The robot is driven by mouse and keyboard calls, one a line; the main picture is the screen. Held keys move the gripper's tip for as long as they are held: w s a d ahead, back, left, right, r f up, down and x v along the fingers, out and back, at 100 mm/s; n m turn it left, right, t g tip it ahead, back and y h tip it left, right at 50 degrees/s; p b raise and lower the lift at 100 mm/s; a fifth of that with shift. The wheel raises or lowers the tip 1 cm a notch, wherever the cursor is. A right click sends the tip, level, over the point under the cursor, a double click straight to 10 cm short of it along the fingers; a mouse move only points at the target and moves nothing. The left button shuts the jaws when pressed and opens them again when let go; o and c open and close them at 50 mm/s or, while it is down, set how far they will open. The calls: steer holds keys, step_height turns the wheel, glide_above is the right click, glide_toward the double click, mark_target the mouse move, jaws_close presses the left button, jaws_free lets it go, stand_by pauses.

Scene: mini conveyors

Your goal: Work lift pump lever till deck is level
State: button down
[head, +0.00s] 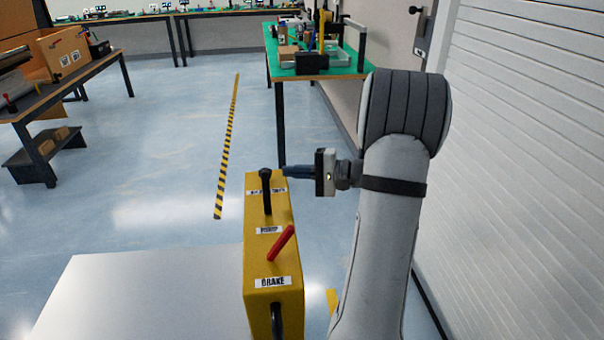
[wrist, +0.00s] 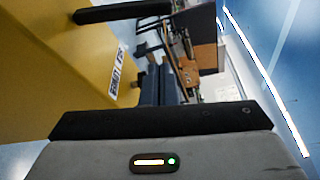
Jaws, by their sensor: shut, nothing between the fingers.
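A yellow console (head: 255,262) carries several levers and white labels. A black lever (head: 266,195) stands upright at its far end; a black bar, which looks like this lever, crosses the top of the wrist view (wrist: 125,11). A red lever (head: 281,243) leans right between a label that seems to read PUMP (head: 269,230) and one reading BRAKE (head: 272,282). Another black handle (head: 277,320) is at the near end. My gripper (head: 286,171) is shut and empty, just right of the far black lever's top, apparently apart from it. Its dark fingers show in the wrist view (wrist: 158,92).
A flat silver deck (head: 150,300) lies left of the console; I cannot tell its tilt. A green-topped bench (head: 345,70) with equipment stands behind. A white slatted shutter (head: 520,180) is close on the right. The blue floor (head: 150,180) at left is open.

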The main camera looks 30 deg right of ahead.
mark_target(266, 193)
steer(key=x, duration=0.5)
steer(key=shift+a, duration=0.3)
steer(key=s, duration=0.2)
steer(key=shift+s+a+r, duration=0.25)
steer(key=shift+a+r, duration=0.05)
steer(key=shift+r, duration=0.1)
steer(key=shift+s+a+r, duration=0.1)
steer(key=shift+s+a, duration=0.1)
steer(key=shift+s, duration=0.3)
steer(key=shift+a, duration=0.25)
steer(key=shift+d, duration=0.1)
steer(key=shift+b, duration=0.45)
